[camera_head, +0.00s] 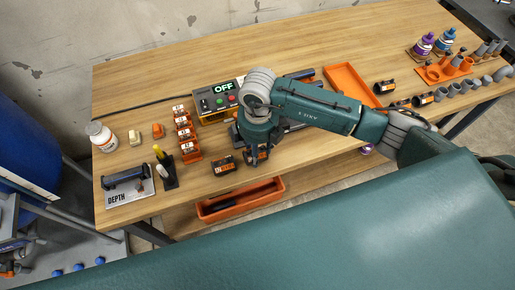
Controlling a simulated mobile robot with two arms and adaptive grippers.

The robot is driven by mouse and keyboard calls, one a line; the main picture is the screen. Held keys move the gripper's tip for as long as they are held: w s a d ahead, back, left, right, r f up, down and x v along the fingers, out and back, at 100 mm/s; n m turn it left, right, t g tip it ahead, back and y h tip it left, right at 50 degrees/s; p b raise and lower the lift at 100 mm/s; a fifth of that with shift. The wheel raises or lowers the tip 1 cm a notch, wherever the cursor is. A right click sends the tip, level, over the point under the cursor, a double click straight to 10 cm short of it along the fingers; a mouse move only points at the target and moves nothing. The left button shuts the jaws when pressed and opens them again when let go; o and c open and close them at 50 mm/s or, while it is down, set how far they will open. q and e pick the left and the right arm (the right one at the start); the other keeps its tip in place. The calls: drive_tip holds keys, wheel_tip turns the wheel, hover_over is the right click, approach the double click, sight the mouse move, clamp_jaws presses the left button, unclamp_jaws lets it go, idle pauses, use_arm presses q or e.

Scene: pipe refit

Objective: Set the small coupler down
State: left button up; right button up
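My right arm reaches in from the right, and its gripper (255,158) points down over the front edge of the wooden table. A dark piece with an orange label (263,154), possibly the small coupler, shows at its fingers. The fingers partly cover this piece, and I cannot tell whether they grip it or whether it touches the table. A similar dark block with an orange label (223,164) sits on the table just left of the gripper. My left gripper is not in view.
A control box reading OFF (217,100) stands behind the gripper. Orange labelled blocks (186,135) and a depth gauge stand (130,186) are to the left. An orange tray (352,84) and grey pipe fittings (453,89) are right. An orange bin (268,190) sits below the table edge.

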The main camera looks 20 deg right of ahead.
drive_tip(key=shift+f, duration=0.25)
drive_tip(key=o, duration=1.2)
drive_tip(key=shift+c, duration=0.2)
drive_tip(key=shift+r, duration=0.2)
drive_tip(key=shift+w+r, duration=0.1)
drive_tip(key=shift+r, duration=0.15)
wheel_tip(320, 180, up, 12)
drive_tip(key=b, duration=0.3)
drive_tip(key=shift+f, duration=0.25)
